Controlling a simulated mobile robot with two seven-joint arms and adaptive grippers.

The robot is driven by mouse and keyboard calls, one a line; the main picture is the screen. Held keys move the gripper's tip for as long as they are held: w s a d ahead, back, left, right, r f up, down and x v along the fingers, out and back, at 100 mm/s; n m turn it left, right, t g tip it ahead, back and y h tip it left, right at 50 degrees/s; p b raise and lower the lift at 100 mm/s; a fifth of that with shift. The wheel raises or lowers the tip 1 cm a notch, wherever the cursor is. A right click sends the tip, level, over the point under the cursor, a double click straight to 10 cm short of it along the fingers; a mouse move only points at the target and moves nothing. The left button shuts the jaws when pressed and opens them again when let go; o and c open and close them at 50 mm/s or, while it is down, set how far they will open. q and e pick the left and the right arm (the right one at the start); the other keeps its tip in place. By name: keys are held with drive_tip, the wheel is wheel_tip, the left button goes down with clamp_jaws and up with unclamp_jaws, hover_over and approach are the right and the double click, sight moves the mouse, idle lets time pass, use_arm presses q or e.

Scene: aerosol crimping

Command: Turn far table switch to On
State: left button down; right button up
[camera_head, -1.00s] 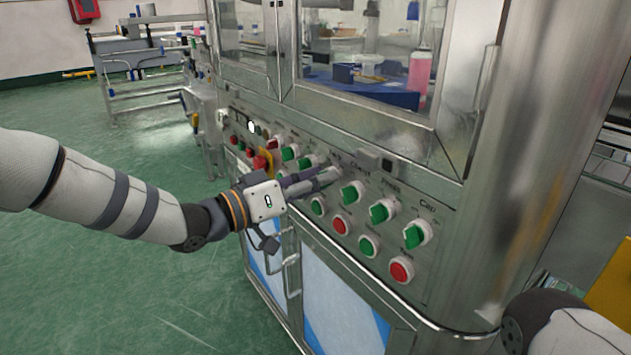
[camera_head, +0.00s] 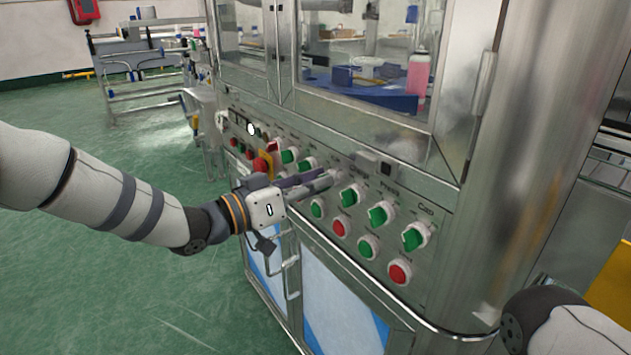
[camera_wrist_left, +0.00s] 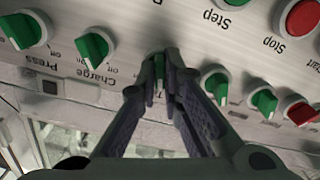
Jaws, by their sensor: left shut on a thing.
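My left gripper (camera_head: 326,180) reaches the steel control panel (camera_head: 436,200) from the left. In the left wrist view its two dark fingers (camera_wrist_left: 160,82) are shut on a green switch knob (camera_wrist_left: 158,60) in the row of switches. That knob sits beside the Charge switch (camera_wrist_left: 95,48), on the far side from the Press switch (camera_wrist_left: 24,30). The fingers cover most of the held knob, and I cannot read its label or tell its On or Off position. My right gripper is out of view.
More green switches (camera_head: 288,156) continue along the row beyond the held knob. Green and red push buttons (camera_head: 340,228) sit below. The Cap switch (camera_head: 415,237) is at the near end. Door handles (camera_head: 292,276) stick out under the panel. Open green floor (camera_head: 100,270) lies left.

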use_arm(q)
drive_tip(key=shift+s+m+p, duration=0.1)
drive_tip(key=shift+m+p, duration=0.85)
drive_tip(key=shift+m, duration=3.85)
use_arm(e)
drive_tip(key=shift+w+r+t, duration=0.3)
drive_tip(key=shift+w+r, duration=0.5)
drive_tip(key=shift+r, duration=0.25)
use_arm(q)
drive_tip(key=shift+f, duration=0.1)
drive_tip(key=c, duration=1.7)
unclamp_jaws()
drive_tip(key=v, duration=1.2)
